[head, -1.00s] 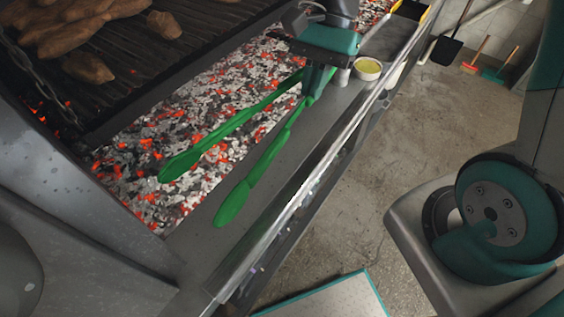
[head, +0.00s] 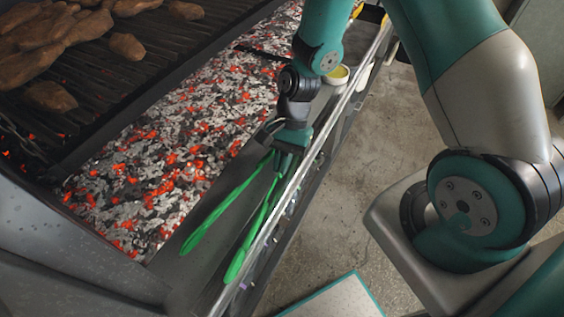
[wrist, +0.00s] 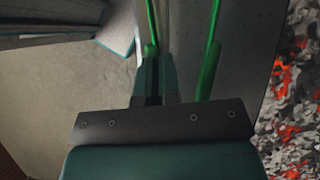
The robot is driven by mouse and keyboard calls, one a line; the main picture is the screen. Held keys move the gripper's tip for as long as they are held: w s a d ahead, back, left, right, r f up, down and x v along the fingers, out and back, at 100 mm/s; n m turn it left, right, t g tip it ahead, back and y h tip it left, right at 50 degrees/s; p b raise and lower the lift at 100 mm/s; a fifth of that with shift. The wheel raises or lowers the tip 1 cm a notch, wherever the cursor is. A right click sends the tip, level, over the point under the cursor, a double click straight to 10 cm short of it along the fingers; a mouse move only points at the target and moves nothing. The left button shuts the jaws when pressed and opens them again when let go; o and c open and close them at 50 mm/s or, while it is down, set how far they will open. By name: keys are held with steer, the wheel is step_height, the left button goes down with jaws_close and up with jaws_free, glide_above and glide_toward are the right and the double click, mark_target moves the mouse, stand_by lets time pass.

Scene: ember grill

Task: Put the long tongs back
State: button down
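The long green tongs (head: 212,217) are in my gripper (head: 284,160), with their two arms spread and pointing toward the near end of the grill. In the head view they are over the grey front ledge (head: 215,190), beside the metal front rail (head: 268,232). One arm lies close along the rail. In the wrist view one green arm (wrist: 152,22) runs down to my gripper's fingers (wrist: 152,75), which are close together on it. The other arm (wrist: 212,60) passes to the right of the fingers. The far joint of the tongs is hidden by my gripper.
Glowing coals (head: 170,150) lie left of the ledge, below a grate (head: 130,75) with several brown pieces of food (head: 128,46). A small bowl of yellow stuff (head: 337,76) stands farther along the ledge.

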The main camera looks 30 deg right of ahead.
steer(key=shift+f, duration=0.25)
steer(key=shift+f, duration=0.6)
steer(key=shift+b, duration=0.3)
steer(key=c, duration=1.3)
jaws_free()
steer(key=shift+c, duration=0.2)
